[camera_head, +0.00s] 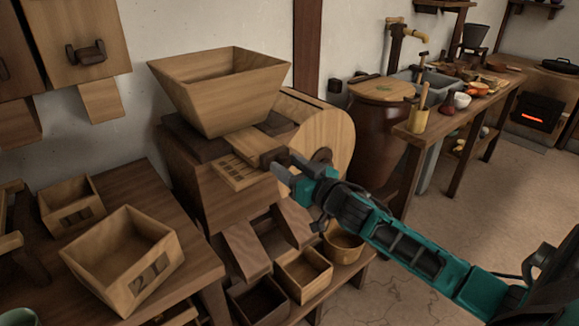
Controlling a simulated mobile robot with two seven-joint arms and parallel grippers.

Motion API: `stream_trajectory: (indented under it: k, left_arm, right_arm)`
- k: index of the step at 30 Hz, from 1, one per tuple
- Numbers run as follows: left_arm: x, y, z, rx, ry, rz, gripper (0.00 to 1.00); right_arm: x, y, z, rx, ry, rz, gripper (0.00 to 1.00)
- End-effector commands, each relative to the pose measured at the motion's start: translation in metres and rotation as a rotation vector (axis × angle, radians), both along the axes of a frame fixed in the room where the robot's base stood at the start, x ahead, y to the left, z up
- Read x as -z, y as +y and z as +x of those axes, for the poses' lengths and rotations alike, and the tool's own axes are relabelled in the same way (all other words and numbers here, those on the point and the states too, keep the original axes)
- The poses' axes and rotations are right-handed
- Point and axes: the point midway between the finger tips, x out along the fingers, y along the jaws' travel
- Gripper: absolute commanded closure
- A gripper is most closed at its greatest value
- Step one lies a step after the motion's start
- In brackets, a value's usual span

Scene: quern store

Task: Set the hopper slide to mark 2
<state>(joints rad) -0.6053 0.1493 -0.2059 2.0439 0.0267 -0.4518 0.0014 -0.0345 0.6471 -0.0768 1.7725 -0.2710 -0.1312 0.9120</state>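The wooden hopper (222,98) is a flared, open-topped box on the mill at centre-left. Below its front right side is a pale slide plate (236,178) with several dark mark lines across it. I cannot read which mark the slide stands at. A small dark block (270,157), seemingly the slide's handle, is at the plate's right end. My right gripper (281,165) reaches in from the right, with its fingertips at this dark block. Whether the fingers are closed on it cannot be made out. My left gripper is out of view.
A round wooden mill housing (335,133) stands close behind my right gripper. Small wooden bins (303,274) sit below it. Numbered wooden boxes (122,262) are on the left table. A lidded barrel (380,130) and a workbench stand at right; the floor (470,210) there is clear.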

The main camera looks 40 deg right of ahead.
Motion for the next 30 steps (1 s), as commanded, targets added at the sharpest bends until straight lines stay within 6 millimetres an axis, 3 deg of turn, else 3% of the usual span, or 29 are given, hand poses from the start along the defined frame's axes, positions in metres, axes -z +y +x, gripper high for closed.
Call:
stream_trajectory:
  k: [3, 14, 30]
  left_arm:
    - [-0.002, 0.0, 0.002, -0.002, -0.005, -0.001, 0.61]
    - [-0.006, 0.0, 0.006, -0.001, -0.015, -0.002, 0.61]
    - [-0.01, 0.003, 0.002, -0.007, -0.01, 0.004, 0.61]
  right_arm:
    - [0.0, 0.0, 0.0, 0.0, 0.0, -0.001, 0.42]
    - [0.0, -0.001, -0.005, 0.0, 0.001, -0.001, 0.42]
    - [0.001, -0.007, -0.086, 0.001, 0.004, 0.001, 0.42]
